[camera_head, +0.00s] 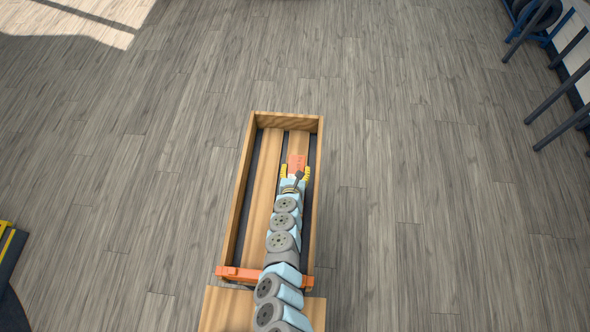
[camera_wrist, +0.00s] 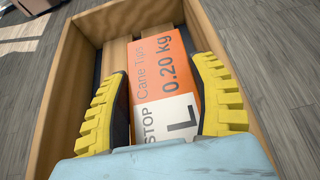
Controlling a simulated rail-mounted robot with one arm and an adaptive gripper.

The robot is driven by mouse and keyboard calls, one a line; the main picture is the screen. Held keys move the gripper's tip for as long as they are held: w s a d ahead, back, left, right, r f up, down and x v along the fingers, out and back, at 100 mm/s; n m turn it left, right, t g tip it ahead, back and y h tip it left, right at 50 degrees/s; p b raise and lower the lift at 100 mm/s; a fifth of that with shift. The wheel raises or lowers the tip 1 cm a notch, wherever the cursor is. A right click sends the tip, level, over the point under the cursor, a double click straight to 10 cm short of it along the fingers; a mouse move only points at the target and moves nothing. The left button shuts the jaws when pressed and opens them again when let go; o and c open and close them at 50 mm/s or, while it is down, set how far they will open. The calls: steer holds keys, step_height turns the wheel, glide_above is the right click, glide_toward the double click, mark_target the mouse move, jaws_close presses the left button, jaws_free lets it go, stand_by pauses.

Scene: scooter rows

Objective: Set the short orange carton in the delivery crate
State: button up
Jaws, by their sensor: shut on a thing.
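The orange carton (camera_wrist: 164,66) lies between the yellow-padded fingers of my gripper (camera_wrist: 166,112) in the wrist view. Its label reads "Cane Tips 0.20 kg", with a white patch marked "STOP" and "L". My gripper is shut on it. In the head view the carton (camera_head: 296,161) shows just beyond my gripper (camera_head: 296,172), over the far end of the wooden crate (camera_head: 239,190). The crate is long, with a slatted floor. The carton appears within the crate's walls; I cannot tell whether it touches the floor.
An orange bar (camera_head: 240,273) crosses the crate's near end, above a wooden board (camera_head: 225,310). Dark rails (camera_head: 548,98) stand at the right edge. A yellow and dark object (camera_head: 8,250) is at the left edge. The wood-plank floor around the crate is clear.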

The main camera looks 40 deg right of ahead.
mark_target(295, 166)
steer(key=shift+w+d+f+b, duration=0.45)
steer(key=shift+w+f, duration=0.1)
steer(key=shift+f, duration=0.35)
steer(key=shift+w+d+f+b, duration=0.45)
steer(key=shift+w+f, duration=0.1)
steer(key=shift+f, duration=0.3)
steer(key=shift+w+d+f+b, duration=0.35)
steer(key=shift+w+d+f, duration=0.15)
steer(key=shift+f, duration=0.4)
steer(key=shift+w+f+b, duration=0.1)
steer(key=shift+f+b, duration=0.7)
steer(key=shift+f, duration=0.75)
steer(key=shift+f, duration=0.2)
steer(key=o, duration=1.3)
steer(key=shift+c, duration=0.2)
steer(key=shift+r, duration=0.15)
